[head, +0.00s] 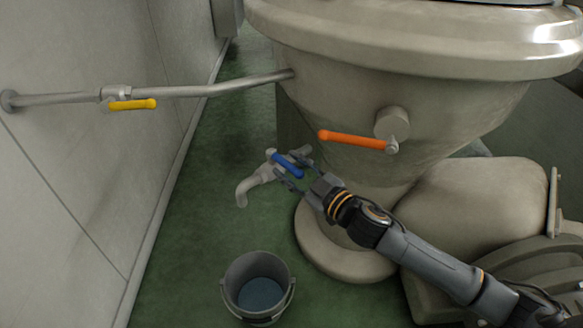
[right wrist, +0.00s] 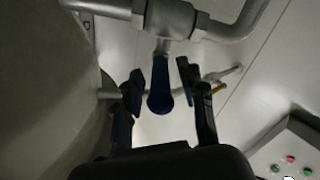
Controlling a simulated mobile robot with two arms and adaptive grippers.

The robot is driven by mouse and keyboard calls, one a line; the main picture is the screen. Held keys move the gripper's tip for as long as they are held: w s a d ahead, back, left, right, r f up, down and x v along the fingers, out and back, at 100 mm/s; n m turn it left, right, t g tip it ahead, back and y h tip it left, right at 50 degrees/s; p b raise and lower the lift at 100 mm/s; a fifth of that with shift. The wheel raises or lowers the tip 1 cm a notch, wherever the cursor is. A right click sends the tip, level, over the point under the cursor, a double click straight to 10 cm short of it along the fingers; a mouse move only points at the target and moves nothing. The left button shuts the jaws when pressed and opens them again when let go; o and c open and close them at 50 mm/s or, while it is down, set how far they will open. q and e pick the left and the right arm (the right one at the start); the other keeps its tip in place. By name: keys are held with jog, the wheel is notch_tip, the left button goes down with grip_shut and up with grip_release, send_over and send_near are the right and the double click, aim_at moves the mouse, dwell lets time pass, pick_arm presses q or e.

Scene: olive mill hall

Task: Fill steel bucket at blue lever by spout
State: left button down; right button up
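The blue lever (head: 287,165) sits on a short grey pipe whose spout (head: 242,192) bends down at its left end. My right gripper (head: 296,172) is open, with its fingers on either side of the blue lever. In the right wrist view the blue lever (right wrist: 160,92) lies between the spread fingers (right wrist: 160,84), with gaps on both sides. The steel bucket (head: 236,301) stands upright on the floor below the spout in the picture. A bluish surface shows inside it; I cannot tell whether it is water. No stream shows at the spout. My left gripper is out of view.
An orange lever (head: 352,139) sticks out from the big pale vessel (head: 400,95) above my right gripper. A yellow lever (head: 133,104) is on the wall pipe (head: 215,90) at left. A panel with buttons (right wrist: 290,155) shows in the wrist view. Green floor around the bucket is clear.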

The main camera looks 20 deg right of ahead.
jog(key=shift+c, duration=0.4)
grip_shut()
jog(key=shift+s+a+m+h, duration=0.1)
jog(key=shift+a+m+h, duration=0.25)
jog(key=shift+h, duration=0.15)
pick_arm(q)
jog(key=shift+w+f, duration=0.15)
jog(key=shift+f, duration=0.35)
pick_arm(e)
jog(key=m+h, duration=0.1)
jog(key=h, duration=0.1)
jog(key=a+m+t+h, duration=0.1)
jog(key=shift+s+a+m+h, duration=0.15)
jog(key=shift+s+m+h, duration=0.1)
jog(key=shift+h, duration=0.15)
